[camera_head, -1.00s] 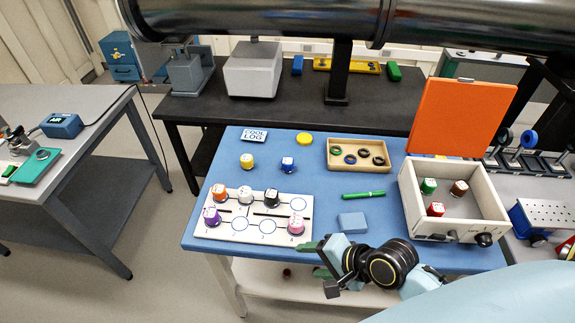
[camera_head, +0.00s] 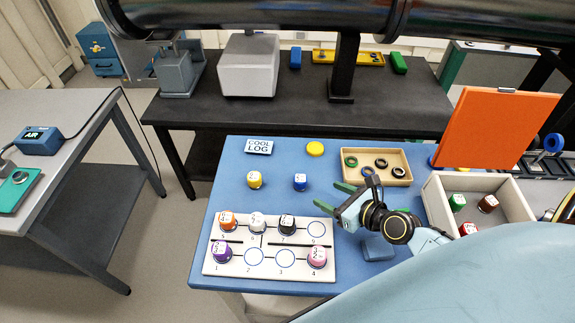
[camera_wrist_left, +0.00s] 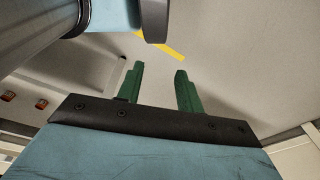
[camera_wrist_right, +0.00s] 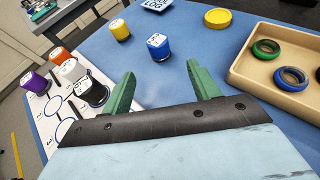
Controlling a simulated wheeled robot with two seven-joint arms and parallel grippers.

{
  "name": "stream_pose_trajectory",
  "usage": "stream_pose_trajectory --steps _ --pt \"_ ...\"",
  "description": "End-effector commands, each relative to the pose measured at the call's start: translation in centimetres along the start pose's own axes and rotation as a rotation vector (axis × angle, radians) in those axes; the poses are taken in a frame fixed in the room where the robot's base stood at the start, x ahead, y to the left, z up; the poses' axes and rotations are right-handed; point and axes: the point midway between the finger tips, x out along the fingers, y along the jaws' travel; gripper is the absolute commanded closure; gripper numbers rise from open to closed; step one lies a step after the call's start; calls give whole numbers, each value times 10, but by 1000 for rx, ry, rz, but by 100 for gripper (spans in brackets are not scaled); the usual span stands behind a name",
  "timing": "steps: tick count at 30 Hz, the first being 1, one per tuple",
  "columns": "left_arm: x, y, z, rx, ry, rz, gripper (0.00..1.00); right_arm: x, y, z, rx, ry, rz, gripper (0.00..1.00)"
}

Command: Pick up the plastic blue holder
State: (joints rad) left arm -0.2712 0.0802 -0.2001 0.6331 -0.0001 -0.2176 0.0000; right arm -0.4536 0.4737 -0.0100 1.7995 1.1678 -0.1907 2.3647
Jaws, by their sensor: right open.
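The blue holder (camera_head: 300,182) is a small blue cylinder with a white marked top. It stands upright on the blue mat, right of the yellow holder (camera_head: 255,180). In the right wrist view the blue holder (camera_wrist_right: 159,47) stands beyond and between the fingertips, apart from them. My right gripper (camera_head: 336,198) is open and empty, above the mat to the lower right of the blue holder; its green fingers also show in the right wrist view (camera_wrist_right: 163,85). My left gripper (camera_wrist_left: 158,72) is open and empty over bare floor, outside the head view.
A white numbered board (camera_head: 240,263) holds several coloured holders left of my right gripper. A tan tray (camera_head: 401,178) with rings lies to its right. A white box (camera_head: 436,205) with an open orange lid (camera_head: 495,128) stands further right. A blue block (camera_head: 378,249) lies below the gripper.

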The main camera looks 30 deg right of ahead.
Motion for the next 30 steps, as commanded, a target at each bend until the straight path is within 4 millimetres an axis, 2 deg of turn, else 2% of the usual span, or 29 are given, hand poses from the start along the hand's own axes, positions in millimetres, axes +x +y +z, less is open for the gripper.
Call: stream_pose_trajectory --steps 1,3,9,14,17,24,30 --pt "0 -1 -7 0 10 -2 64 0 1 -1 0 2 1 39" --pt "1 -1 -5 0 7 -1 64 4 1 -1 -1 1 1 39" --pt "0 6 35 0 -54 7 64 36 1 0 -2 -2 2 39" --pt "2 8 50 0 -75 10 64 63 1 0 -4 0 1 39" --pt "4 8 48 0 -72 10 64 75 1 0 -2 0 2 39" --pt "8 4 21 0 -28 5 64 89 2 1 -4 0 2 39" --pt "11 4 21 0 -28 5 64 117 3 4 -4 0 3 39"
